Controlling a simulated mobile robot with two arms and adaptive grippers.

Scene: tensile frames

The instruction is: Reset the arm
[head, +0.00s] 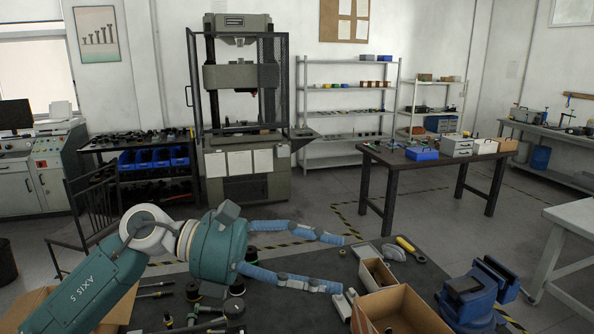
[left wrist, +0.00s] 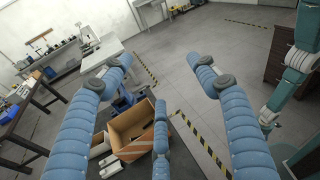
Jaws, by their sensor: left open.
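My left arm (head: 80,295) reaches in from the lower left of the head view, over the dark bench top (head: 315,258). My left gripper (head: 337,264) has its blue padded fingers spread wide, with nothing between them. It points right, left of an open cardboard box (head: 425,308). In the left wrist view the fingers of the left gripper (left wrist: 164,66) are apart and empty, and the cardboard box (left wrist: 128,152) shows beyond and below them. A teal arm link, probably my right arm, shows at the right edge there; my right gripper is not in view.
A blue vise (head: 470,300) stands right of the box. A yellow-handled tool (head: 408,246) lies behind it. Dark round parts and rods (head: 205,310) lie below my left wrist. A table (head: 430,165), a testing machine (head: 240,110) and shelves (head: 345,110) stand farther back.

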